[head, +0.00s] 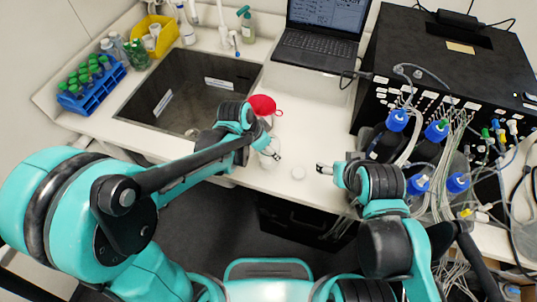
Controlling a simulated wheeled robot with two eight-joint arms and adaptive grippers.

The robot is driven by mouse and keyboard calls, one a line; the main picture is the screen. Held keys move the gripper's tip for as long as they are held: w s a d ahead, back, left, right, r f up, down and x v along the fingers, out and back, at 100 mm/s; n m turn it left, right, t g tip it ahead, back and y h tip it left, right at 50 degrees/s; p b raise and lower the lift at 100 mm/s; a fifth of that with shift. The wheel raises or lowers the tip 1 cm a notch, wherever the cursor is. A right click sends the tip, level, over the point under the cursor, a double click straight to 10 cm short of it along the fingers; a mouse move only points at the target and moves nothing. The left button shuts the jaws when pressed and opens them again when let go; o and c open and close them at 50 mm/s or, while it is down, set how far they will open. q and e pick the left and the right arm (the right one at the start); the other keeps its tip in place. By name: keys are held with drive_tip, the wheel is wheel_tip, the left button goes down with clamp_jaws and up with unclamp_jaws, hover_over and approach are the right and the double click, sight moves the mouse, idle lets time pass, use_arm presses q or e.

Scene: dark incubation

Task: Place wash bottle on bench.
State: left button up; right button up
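A red top (263,104) with a small red loop at its right shows just behind my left wrist at the bench's front part. It may be the wash bottle's cap; the body below it is mostly hidden by my arm. My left gripper (271,153) is low over the bench's front edge, in front of the red top. A pale shape lies at its fingers, and I cannot tell whether it is gripped. My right gripper (322,168) points left above the bench, with nothing visible in it; its finger gap is too small to judge. The white bench (310,120) is clear between them.
A small white disc (298,173) lies near the front edge. A sink (185,92) is at left, with a blue tube rack (92,84) and yellow bin (152,38) beyond. A laptop (318,40) stands behind. Blue-capped bottles (397,120) and tubing crowd the right.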

use_arm(q)
wheel_tip(320, 180, down, 4)
drive_tip(key=shift+w+r+b, duration=0.1)
drive_tip(key=shift+r+b, duration=0.15)
drive_tip(key=shift+b, duration=0.2)
drive_tip(key=shift+f, duration=0.15)
drive_tip(key=o, duration=1.5)
drive_tip(key=shift+c, duration=0.2)
